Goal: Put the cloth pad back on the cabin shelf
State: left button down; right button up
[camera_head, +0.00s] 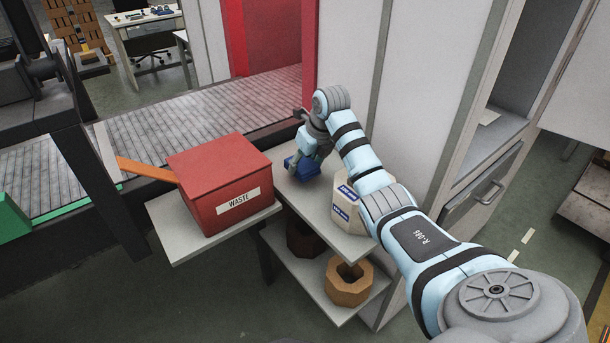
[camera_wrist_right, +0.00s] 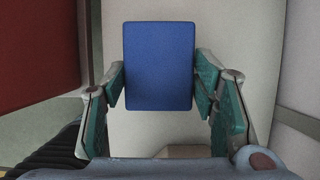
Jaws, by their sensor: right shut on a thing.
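The cloth pad, a blue block-like pad (camera_head: 302,167), is between the fingers of my right gripper (camera_head: 314,150) in the head view. In the right wrist view the blue pad (camera_wrist_right: 159,65) fills the gap between the two teal-padded fingers of the right gripper (camera_wrist_right: 160,88), upright in the picture. The fingers are shut on its sides. The pad is over the back of the grey upper shelf (camera_head: 312,192) beside the cabin wall. I cannot tell whether it touches the shelf. My left gripper is not in view.
A red WASTE box (camera_head: 222,187) stands left of the pad, with an orange bar (camera_head: 147,170) beside it. A white container with blue labels (camera_head: 346,204) stands right and nearer. A lower shelf (camera_head: 322,303) holds a tan ring-shaped container (camera_head: 346,290) and a dark red one (camera_head: 303,242).

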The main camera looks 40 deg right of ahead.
aim_at(308, 166)
notch_tip(308, 166, down, 3)
jog(key=shift+f, duration=0.2)
jog(key=shift+d, duration=0.1)
jog(key=o, duration=1.2)
jog(key=shift+f, duration=0.1)
jog(key=shift+r, duration=0.4)
jog(key=p+v, duration=0.2)
jog(key=v, duration=0.9)
jog(key=shift+s+r, duration=0.15)
jog(key=shift+r, duration=0.15)
